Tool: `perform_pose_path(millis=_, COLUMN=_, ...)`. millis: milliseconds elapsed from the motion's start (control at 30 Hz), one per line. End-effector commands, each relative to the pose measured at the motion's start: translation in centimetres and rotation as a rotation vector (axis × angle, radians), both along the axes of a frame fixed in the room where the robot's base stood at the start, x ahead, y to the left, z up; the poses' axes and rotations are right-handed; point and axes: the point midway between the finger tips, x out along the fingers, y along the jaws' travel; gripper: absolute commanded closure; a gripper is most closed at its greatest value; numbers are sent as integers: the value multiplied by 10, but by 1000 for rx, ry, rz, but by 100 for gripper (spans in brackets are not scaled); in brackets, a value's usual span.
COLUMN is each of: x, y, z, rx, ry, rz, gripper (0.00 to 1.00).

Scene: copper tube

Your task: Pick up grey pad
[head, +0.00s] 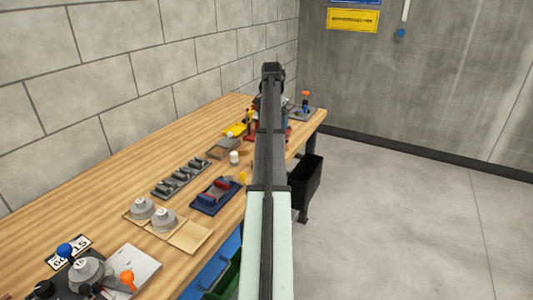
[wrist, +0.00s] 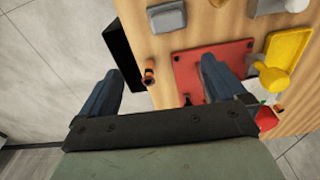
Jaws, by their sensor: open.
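A small grey block (wrist: 167,16), which looks like the grey pad, lies on the wooden table at the top of the wrist view. A second grey piece (wrist: 277,5) is cut off at the top edge, so I cannot be sure which is the pad. My gripper (wrist: 159,68) is open, its two dark fingers wide apart, with nothing held between them. It hangs over the table's edge, below the grey block in the picture and apart from it. In the head view my arm hides the gripper and part of the far table end.
A red plate (wrist: 190,70) lies under my right finger. A copper tube end (wrist: 149,76) shows between the fingers, beside a black bin (wrist: 124,55). A yellow tray (wrist: 291,47) is at right.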

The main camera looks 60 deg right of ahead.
Motion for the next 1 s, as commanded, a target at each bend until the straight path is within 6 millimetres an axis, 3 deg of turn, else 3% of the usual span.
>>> perform_pose_path(millis=100, x=9, y=12, z=13, rx=46, ry=-5, rz=31, gripper=2)
perform_pose_path(millis=267, x=10, y=17, z=8, rx=61, ry=-6, rz=41, gripper=2)
perform_pose_path(millis=700, x=10, y=17, z=-59, rx=60, ry=-5, rz=39, gripper=2)
perform_pose_path(millis=1000, x=12, y=17, z=-77, rx=58, ry=-5, rz=38, gripper=2)
